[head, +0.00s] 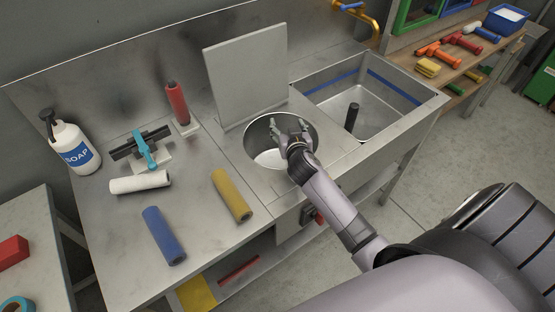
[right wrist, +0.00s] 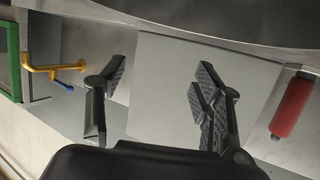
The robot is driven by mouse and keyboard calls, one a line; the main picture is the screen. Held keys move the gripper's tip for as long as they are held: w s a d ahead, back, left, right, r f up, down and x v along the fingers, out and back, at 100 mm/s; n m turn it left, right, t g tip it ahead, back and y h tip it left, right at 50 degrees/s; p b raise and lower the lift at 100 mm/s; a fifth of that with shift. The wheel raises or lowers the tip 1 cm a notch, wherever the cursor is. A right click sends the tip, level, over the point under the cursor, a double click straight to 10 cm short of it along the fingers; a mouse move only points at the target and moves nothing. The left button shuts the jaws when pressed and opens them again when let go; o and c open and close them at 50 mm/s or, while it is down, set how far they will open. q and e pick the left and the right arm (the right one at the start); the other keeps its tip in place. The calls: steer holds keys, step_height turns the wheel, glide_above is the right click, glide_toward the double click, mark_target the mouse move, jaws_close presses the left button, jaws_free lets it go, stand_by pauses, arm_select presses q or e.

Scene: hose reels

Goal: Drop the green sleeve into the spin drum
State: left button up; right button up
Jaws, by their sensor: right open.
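The spin drum (head: 257,139) is a round steel well in the bench, with its square grey lid (head: 246,78) standing upright behind it. The lid also shows in the right wrist view (right wrist: 160,112). My right gripper (head: 288,126) is at the drum's opening, toward its right side, with fingers spread and nothing between them. In the right wrist view, the right gripper (right wrist: 160,92) is open and empty. I see no green sleeve in either view; part of the drum's inside is hidden by my right gripper and arm. My left gripper is not in view.
White (head: 140,182), blue (head: 164,236) and yellow (head: 232,195) sleeves lie on the bench left of the drum. A red sleeve (head: 177,103) stands upright behind them. A soap bottle (head: 74,148) stands at left. A sink (head: 378,111) is right of the drum.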

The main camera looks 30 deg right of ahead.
steer(key=shift+s, duration=0.1)
steer(key=v, duration=1.2)
steer(key=shift+a, duration=0.1)
